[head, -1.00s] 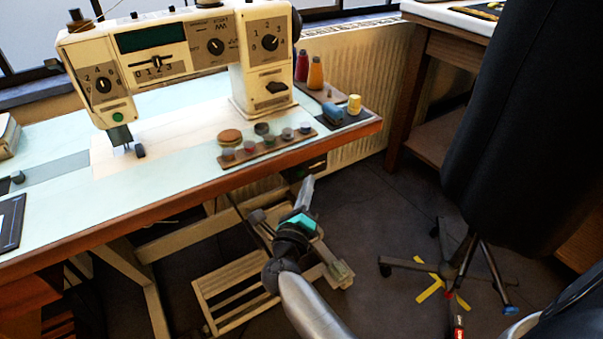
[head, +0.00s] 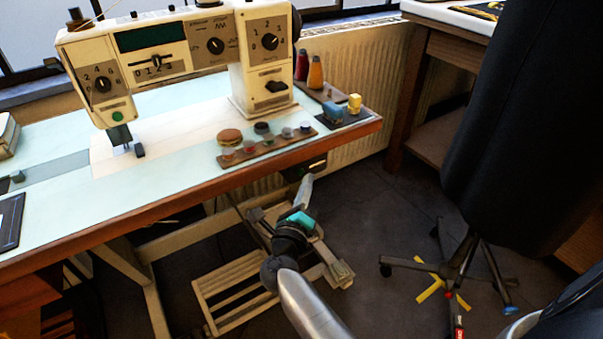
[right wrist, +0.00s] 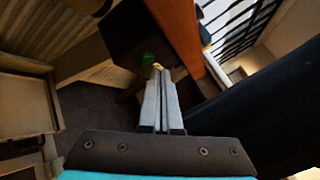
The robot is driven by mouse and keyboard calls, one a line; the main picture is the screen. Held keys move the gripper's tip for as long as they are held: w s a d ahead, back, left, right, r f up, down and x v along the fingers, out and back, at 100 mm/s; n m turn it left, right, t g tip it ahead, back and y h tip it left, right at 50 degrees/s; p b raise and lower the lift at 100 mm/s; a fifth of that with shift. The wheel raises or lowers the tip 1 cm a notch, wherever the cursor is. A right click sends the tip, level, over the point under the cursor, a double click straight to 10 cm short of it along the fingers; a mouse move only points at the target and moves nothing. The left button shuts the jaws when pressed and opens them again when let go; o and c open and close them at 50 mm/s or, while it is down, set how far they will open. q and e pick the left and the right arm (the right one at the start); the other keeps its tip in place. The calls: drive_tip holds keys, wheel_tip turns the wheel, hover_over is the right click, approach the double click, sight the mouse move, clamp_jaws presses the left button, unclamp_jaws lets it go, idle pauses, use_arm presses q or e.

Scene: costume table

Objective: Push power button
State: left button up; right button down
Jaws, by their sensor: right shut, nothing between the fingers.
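A small dark box (head: 309,167) is mounted under the front edge of the table, near its right end. In the right wrist view the dark box (right wrist: 124,36) carries a green button (right wrist: 148,58). My right gripper (head: 307,180) is below the table edge, pointing up at the box. In the right wrist view its fingers (right wrist: 158,70) are shut and empty, with the tips just right of and below the green button. I cannot tell whether they touch it. Another green button (head: 118,116) is on the sewing machine (head: 195,45). My left gripper is not in view.
The wooden table edge (head: 215,187) runs above my right gripper. A slatted pedal frame (head: 235,294) stands below. A black chair (head: 520,120) is to the right. Spools (head: 315,72) and small pots (head: 268,140) stand on the tabletop. Open floor lies between pedal and chair.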

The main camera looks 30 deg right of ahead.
drive_tip(key=shift+w, duration=0.2)
drive_tip(key=shift+w+a+b, duration=0.1)
drive_tip(key=shift+w+b, duration=0.2)
drive_tip(key=shift+w, duration=0.2)
idle(0.6)
drive_tip(key=shift+s, duration=0.1)
drive_tip(key=shift+s+p, duration=0.45)
drive_tip(key=shift+s, duration=0.4)
drive_tip(key=s+p, duration=0.2)
drive_tip(key=s, duration=0.4)
drive_tip(key=shift+d, duration=0.3)
drive_tip(key=shift+w, duration=0.1)
